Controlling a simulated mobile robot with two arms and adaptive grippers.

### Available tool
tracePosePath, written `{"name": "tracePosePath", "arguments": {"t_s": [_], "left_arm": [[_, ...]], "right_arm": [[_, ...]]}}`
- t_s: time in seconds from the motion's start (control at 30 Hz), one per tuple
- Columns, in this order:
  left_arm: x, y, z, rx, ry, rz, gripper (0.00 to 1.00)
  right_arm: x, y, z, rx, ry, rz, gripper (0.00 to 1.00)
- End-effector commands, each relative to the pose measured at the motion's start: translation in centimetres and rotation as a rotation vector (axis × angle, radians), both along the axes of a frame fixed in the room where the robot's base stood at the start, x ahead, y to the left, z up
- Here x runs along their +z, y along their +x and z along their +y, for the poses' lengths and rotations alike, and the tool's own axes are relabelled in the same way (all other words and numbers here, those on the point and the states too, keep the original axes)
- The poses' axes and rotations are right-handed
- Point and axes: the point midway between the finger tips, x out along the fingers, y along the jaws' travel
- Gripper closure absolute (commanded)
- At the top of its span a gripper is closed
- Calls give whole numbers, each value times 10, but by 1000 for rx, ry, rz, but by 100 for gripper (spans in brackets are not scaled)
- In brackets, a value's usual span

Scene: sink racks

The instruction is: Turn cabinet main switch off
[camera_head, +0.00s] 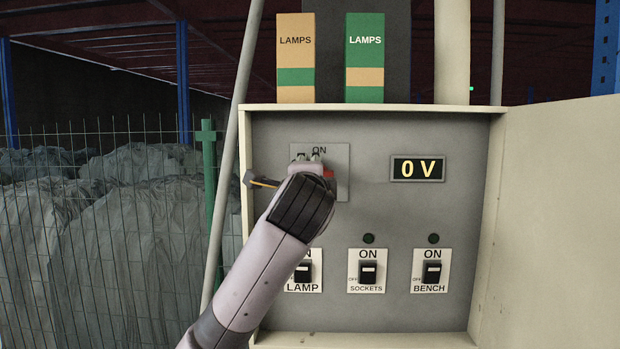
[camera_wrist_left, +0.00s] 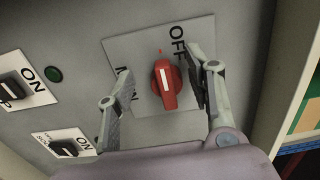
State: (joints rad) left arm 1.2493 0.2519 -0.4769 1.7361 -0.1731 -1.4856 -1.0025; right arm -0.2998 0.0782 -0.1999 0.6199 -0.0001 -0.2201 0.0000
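The cabinet main switch is a red rotary knob (camera_wrist_left: 167,88) on a light plate (camera_wrist_left: 140,50) at the cabinet's upper left. In the left wrist view its white bar lies toward the plate side marked OFF. In the head view only a red bit of the knob (camera_head: 328,174) shows beside my arm. My left gripper (camera_wrist_left: 160,80) is open, with one finger on each side of the knob. The right-hand finger is close to the knob; whether it touches I cannot tell. The voltage display (camera_head: 417,169) reads 0 V. My right gripper is not in view.
Below are the lamp switch (camera_head: 303,272), sockets switch (camera_head: 367,272) and bench switch (camera_head: 432,272), with dark indicators above the last two. My left arm covers part of the lamp label. The open cabinet door (camera_head: 550,220) stands at right. A wire fence (camera_head: 90,230) is at left.

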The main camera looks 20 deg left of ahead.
Motion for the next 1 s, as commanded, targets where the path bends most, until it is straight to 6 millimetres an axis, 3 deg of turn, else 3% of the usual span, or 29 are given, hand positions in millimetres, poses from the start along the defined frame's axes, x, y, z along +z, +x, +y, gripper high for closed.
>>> {"name": "tracePosePath", "arguments": {"t_s": [0.27, 0.43, 0.8, 1.0], "left_arm": [[3, -1, 0, 0, 0, -5, 49], [3, -13, -4, -1, 1, -8, 49], [3, -85, -25, -4, 0, -8, 49], [2, -110, -31, -1, 0, -5, 49]], "right_arm": [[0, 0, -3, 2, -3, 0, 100], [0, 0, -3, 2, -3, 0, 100], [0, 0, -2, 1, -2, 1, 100], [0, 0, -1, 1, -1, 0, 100]]}}
